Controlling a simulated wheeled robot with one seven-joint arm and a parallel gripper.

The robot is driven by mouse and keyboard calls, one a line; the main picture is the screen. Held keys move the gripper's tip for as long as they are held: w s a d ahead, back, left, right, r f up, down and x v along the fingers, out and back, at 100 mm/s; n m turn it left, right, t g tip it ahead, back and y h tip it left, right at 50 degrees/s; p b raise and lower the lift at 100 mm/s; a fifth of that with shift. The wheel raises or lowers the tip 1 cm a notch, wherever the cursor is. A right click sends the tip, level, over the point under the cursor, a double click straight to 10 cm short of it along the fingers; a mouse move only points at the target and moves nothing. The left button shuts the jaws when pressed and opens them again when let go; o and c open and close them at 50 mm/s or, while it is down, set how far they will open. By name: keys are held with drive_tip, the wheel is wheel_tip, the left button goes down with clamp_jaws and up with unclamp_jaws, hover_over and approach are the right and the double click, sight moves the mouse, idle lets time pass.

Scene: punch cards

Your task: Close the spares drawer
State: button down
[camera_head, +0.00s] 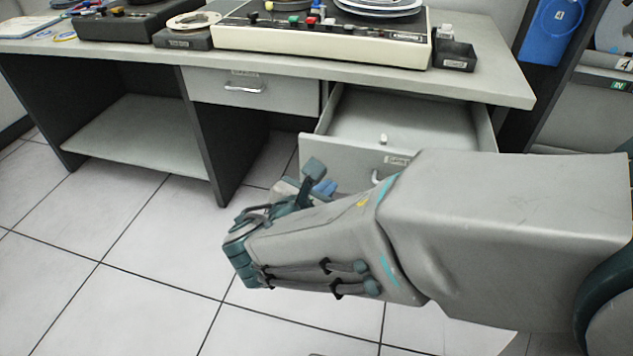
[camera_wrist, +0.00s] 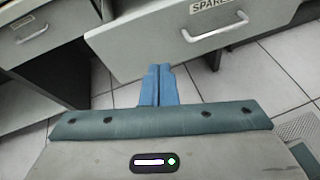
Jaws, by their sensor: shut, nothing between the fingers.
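The spares drawer (camera_head: 352,162) is pulled out at the right side under the desk, and its inside shows with a small pale item in it. In the wrist view its front (camera_wrist: 135,45) carries a label beginning "SPARE" and a bar handle (camera_wrist: 215,31). My gripper (camera_wrist: 159,68) has its blue fingers together and empty. The fingers lie below and left of the handle in the wrist view; whether they touch the front I cannot tell. In the head view my arm hides the right part of the drawer front, and only bits of the blue fingers (camera_head: 325,187) show.
A second drawer (camera_head: 250,92) to the left is shut. The desk top (camera_head: 480,85) above holds a cream console (camera_head: 330,40), a dark tray (camera_head: 454,55) and other devices. The tiled floor (camera_head: 120,270) at the left front is clear.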

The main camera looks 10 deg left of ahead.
drive_tip(key=s+a+f+n+t+y+b, duration=0.1)
drive_tip(key=s+a+f+n+y+b, duration=0.15)
drive_tip(key=a+f, duration=0.2)
drive_tip(key=w+f+n+b, duration=0.1)
drive_tip(key=w+b, duration=0.3)
drive_tip(key=w, duration=1)
drive_tip(key=shift+w+a+f+t+b, duration=0.15)
drive_tip(key=shift+a+f+t+b, duration=0.2)
drive_tip(key=shift+f, duration=0.25)
drive_tip(key=shift+a, duration=0.1)
